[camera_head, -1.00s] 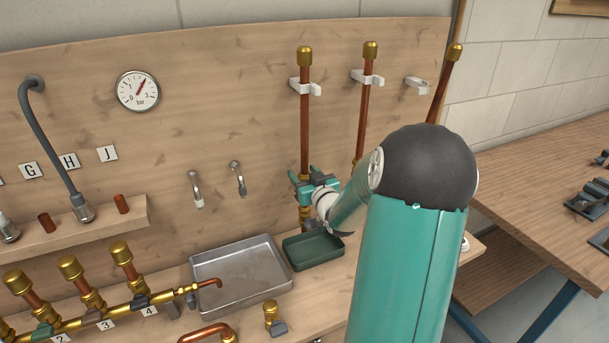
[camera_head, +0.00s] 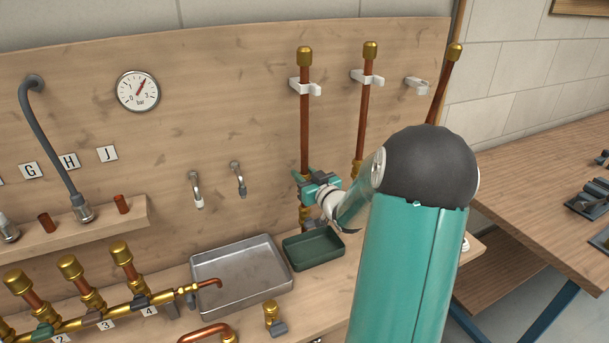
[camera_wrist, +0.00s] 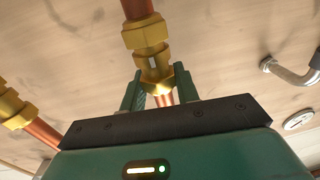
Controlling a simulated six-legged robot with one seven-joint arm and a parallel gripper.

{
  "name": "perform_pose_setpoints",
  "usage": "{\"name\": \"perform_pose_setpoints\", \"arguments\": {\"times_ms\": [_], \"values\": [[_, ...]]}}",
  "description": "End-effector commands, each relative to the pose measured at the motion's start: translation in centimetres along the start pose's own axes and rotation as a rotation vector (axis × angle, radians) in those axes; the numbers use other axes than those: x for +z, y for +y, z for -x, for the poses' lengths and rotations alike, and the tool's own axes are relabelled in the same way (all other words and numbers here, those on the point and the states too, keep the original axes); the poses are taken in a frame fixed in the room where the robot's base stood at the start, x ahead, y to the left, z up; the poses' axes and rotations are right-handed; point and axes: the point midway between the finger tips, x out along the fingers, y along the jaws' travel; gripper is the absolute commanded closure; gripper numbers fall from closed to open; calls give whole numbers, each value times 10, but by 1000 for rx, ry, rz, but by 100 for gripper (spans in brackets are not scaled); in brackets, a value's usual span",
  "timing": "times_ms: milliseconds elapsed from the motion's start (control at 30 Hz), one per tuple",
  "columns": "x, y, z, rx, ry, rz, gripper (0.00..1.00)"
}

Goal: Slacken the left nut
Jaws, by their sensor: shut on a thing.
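The left copper pipe (camera_head: 304,130) stands upright against the wooden board, with a brass cap on top and a brass fitting (camera_head: 304,214) low down. My gripper (camera_head: 312,185) is at the upper end of that fitting. In the wrist view, which looks inverted, my gripper (camera_wrist: 161,90) has one green finger on each side of the brass nut (camera_wrist: 157,80) and is shut on it. A second, larger brass nut (camera_wrist: 145,33) on the same fitting is free of the fingers. My gripper and wrist partly hide the nut in the head view.
The middle pipe (camera_head: 364,120) stands close to the right; its brass fitting (camera_wrist: 14,108) shows in the wrist view. A green tray (camera_head: 318,262) and a metal tray (camera_head: 207,283) lie below.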

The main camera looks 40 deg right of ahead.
Motion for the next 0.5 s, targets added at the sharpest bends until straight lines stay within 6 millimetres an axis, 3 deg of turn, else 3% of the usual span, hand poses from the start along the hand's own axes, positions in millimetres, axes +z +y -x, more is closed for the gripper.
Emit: {"name": "perform_pose_setpoints", "arguments": {"times_ms": [500], "values": [[1, 1, -1, -434, 0, 1, 92]]}}
